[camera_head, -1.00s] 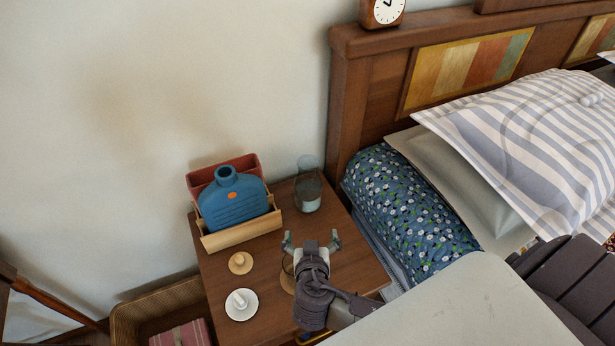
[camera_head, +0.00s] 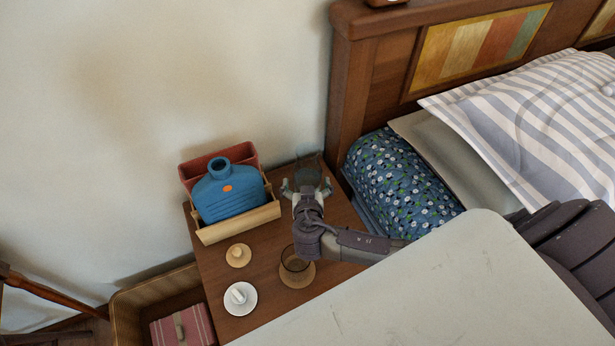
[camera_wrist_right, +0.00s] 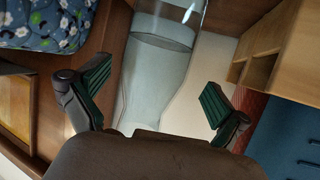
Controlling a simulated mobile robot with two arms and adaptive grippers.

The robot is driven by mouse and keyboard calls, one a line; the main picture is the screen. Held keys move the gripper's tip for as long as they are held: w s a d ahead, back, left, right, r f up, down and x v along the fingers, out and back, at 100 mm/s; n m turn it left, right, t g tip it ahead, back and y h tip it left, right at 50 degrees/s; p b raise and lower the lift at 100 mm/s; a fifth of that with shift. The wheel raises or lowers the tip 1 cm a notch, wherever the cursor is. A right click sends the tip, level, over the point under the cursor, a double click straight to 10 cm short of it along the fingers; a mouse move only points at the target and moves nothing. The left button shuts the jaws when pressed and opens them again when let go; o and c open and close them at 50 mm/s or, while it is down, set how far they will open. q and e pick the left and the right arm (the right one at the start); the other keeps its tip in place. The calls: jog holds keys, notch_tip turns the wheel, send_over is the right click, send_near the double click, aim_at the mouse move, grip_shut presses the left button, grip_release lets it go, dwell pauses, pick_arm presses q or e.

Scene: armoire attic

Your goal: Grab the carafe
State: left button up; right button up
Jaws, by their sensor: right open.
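The carafe (camera_head: 308,174) is clear glass and stands near the back of the wooden nightstand (camera_head: 262,258). In the head view my right gripper and arm hide its lower part. In the right wrist view the carafe (camera_wrist_right: 160,65) looks large, with liquid in it, and lies between the two spread fingers. My right gripper (camera_head: 305,190) is open right in front of the carafe; in the right wrist view its green-padded fingers (camera_wrist_right: 155,95) show a gap to the glass on the right side. My left gripper is not in view.
A wooden box (camera_head: 240,226) with a blue bottle (camera_head: 228,194) stands left of the carafe. A glass cup (camera_head: 297,268), a small wooden item (camera_head: 238,255) and a white dish (camera_head: 240,299) lie nearer. The bed (camera_head: 410,190) is close on the right.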

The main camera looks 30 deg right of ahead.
jog(key=x, duration=0.4)
jog(key=shift+s+d+f, duration=0.1)
jog(key=shift+s+d, duration=0.05)
jog(key=shift+d, duration=0.05)
jog(key=shift+w+d+f, duration=0.15)
jog(key=shift+w+f, duration=0.05)
jog(key=shift+w, duration=0.2)
jog(key=shift+c, duration=1)
jog(key=c, duration=1.3)
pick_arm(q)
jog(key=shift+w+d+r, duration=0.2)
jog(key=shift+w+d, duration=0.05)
pick_arm(e)
jog(key=shift+r, duration=0.1)
jog(key=shift+c, duration=1)
pick_arm(q)
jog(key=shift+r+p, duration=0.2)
jog(key=shift+p, duration=0.1)
pick_arm(e)
jog(key=shift+r, duration=0.2)
